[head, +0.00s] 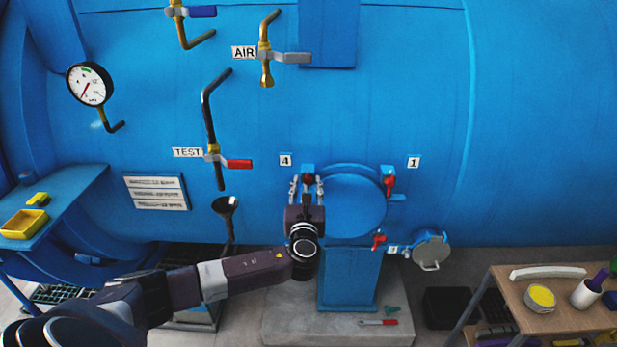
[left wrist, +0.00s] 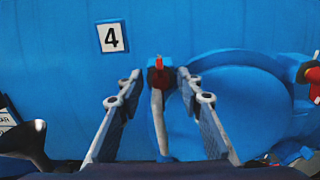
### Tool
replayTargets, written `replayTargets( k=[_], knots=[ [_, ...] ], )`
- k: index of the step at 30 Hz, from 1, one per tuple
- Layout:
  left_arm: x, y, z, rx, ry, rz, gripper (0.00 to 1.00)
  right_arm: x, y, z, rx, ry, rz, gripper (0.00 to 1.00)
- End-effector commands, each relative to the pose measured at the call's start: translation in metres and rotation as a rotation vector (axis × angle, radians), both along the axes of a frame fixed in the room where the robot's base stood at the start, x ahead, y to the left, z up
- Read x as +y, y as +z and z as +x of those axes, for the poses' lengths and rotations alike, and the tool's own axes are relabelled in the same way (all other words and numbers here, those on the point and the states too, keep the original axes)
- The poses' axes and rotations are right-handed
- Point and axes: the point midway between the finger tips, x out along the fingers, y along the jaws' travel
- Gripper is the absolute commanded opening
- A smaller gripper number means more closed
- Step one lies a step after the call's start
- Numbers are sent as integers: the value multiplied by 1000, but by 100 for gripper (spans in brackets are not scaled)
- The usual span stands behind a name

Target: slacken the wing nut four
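Wing nut four is the red nut (head: 308,178) below the label 4 (head: 285,160), at the upper left of the round blue hatch cover (head: 352,208). Whether the fingertips reach the nut's depth is unclear. My right gripper is not in view.
Two other red wing nuts sit right of the cover, one upper (head: 389,182) and one lower (head: 379,240). A grey round fitting (head: 430,250) is at the lower right. A wooden table (head: 560,300) stands at right.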

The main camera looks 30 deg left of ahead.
Motion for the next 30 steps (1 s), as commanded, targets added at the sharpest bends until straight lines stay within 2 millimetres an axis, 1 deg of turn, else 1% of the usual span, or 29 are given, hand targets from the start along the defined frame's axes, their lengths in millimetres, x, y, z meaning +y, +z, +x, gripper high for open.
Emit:
replayTargets(
  k=[1,6,11,18,27,30],
  knots=[
    [3,2,6,0,0,1,33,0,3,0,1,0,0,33],
    [10,1,17,0,0,0,33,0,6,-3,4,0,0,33],
    [12,-1,20,2,-1,-1,33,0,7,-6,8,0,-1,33],
    [12,-1,20,0,-1,-1,32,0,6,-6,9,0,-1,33],
    [12,-1,20,0,-1,-1,0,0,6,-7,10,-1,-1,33],
    [12,-1,20,0,-1,-1,0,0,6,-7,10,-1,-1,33]
  ],
)
